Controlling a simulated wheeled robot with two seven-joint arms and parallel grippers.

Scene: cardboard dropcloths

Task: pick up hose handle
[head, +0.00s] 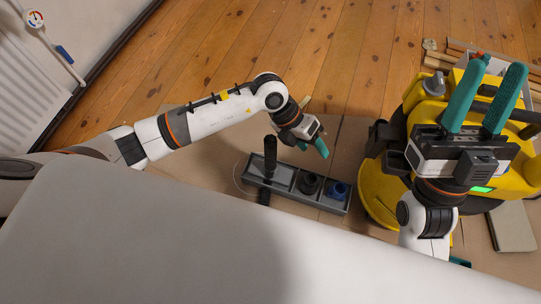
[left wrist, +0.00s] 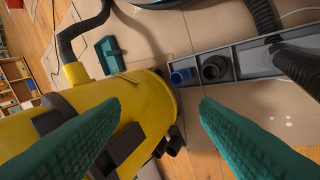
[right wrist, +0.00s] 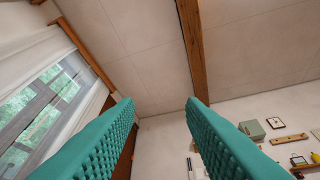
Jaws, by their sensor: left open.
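A black upright stick-like piece (head: 270,155), which looks like the hose handle, stands at the left end of a grey compartment tray (head: 307,197) on the floor. In the left wrist view a black ribbed piece (left wrist: 297,66) lies across the tray's right part; I cannot tell for sure that it is the same thing. My left gripper (head: 312,147) is open and empty, above and behind the tray, to the right of the black piece. Its fingers show apart in the left wrist view (left wrist: 160,106). My right gripper (head: 496,70) is open and empty, pointing up; the right wrist view shows only ceiling and walls between its fingers (right wrist: 161,102).
The tray also holds a black ring (head: 309,184) and a blue ring (head: 338,190). A yellow vacuum-like machine (head: 377,192) stands right of the tray, close behind my right gripper. Cardboard (head: 345,140) covers the floor around the tray. A radiator (head: 25,80) is at the far left.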

